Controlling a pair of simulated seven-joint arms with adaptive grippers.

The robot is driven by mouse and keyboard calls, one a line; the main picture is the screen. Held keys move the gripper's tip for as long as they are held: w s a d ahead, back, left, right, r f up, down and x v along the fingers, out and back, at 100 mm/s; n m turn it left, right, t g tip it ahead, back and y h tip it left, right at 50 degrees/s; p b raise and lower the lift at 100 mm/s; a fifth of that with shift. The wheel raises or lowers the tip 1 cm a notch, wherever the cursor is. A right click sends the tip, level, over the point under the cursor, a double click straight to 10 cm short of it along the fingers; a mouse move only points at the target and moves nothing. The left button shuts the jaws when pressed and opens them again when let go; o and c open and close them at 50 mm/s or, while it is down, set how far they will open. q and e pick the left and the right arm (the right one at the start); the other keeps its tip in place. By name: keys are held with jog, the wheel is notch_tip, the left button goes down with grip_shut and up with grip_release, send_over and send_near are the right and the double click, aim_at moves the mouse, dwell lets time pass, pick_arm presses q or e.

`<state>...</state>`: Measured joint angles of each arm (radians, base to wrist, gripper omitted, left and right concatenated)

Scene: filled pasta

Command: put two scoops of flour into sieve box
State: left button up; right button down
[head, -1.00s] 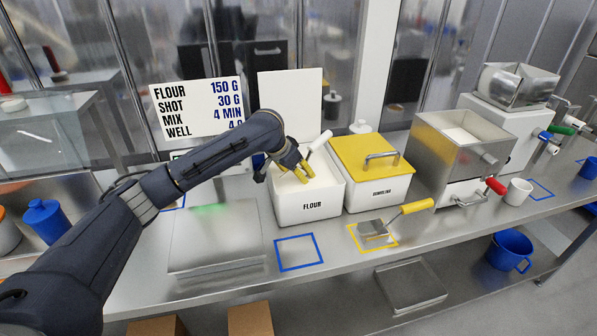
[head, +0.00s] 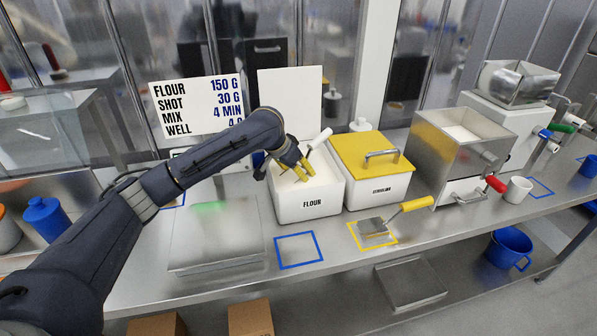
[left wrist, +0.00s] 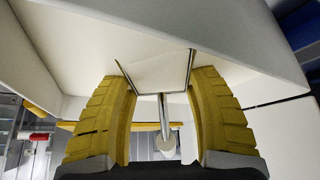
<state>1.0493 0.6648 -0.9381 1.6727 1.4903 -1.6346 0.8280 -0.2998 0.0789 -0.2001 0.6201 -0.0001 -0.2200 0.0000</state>
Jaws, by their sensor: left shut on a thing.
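The white flour bin (head: 309,206), labelled FLOUR, stands open on the bench with pale flour inside. My left gripper (head: 303,170) reaches down at the bin's opening, its yellow fingers shut on the scoop. The scoop's white handle (head: 320,138) sticks up beside the fingers. In the left wrist view, the square scoop head (left wrist: 158,72) shows pale flour in it, and its thin metal stem runs between the fingers (left wrist: 164,118). The metal box (head: 440,150) at the right, apparently the sieve box, is open on top with white inside. My right gripper is not in view.
A yellow-lidded bin (head: 370,155) stands between the flour bin and the metal box. A yellow-handled scoop (head: 376,228) lies on a yellow-outlined square. A blue-outlined square (head: 299,250) is empty. A white mug (head: 518,190) stands at the right.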

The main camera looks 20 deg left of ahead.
pick_arm(q)
notch_tip(320, 180, up, 11)
dwell(1.3)
dwell(0.5)
